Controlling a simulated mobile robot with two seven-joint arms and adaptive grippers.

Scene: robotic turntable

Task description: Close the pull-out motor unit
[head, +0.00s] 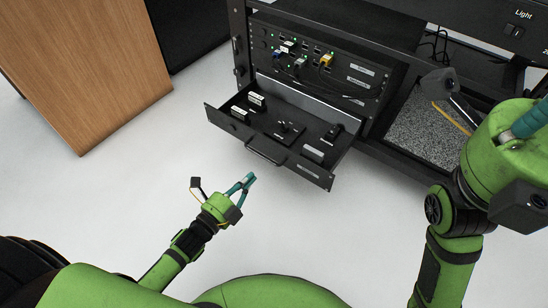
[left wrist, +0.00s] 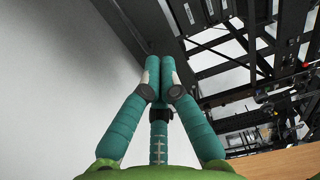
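The pull-out motor unit (head: 240,131) is a black drawer at the bottom of the rack in the head view. It stands pulled out, with several small black parts on its tray and a handle (head: 265,154) on its front panel. My left gripper (head: 251,178) has teal fingers and is in front of the drawer, apart from it. In the left wrist view its fingertips (left wrist: 160,66) meet with nothing between them. Part of my right gripper (head: 530,120) shows as a teal piece at the right edge; its fingertips are out of view.
Above the drawer is a rack panel (head: 345,75) with several plugs and cables. A box with a grey speckled surface (head: 425,130) is to the right. A wooden cabinet (head: 90,70) stands at the left. The pale floor (head: 140,170) before the drawer is clear.

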